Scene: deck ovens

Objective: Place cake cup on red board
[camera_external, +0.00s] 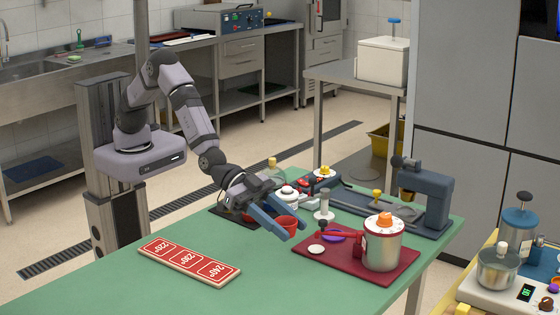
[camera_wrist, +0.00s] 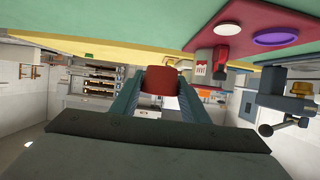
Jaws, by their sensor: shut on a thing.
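A small red cake cup (camera_external: 287,223) is held between the blue-grey fingers of my gripper (camera_external: 293,230), above the green table. In the wrist view the cup (camera_wrist: 160,81) sits between the fingertips (camera_wrist: 161,76), and its contents cannot be seen. The dark red board (camera_external: 341,268) lies at the right end of the table, to the right of my gripper and apart from it. A steel pot (camera_external: 382,249) with an orange-knobbed lid, a purple dish (camera_external: 335,235), a white disc (camera_external: 316,249) and a red-handled item are on it. The board (camera_wrist: 285,16) also shows at the top of the wrist view.
A wooden strip with red temperature labels (camera_external: 189,262) lies at the table's front left. Behind the gripper stand a white jar (camera_external: 287,199), a white stand (camera_external: 324,206) and a dark tray with small items. A grey-blue machine (camera_external: 424,196) stands at the back right. The front middle is clear.

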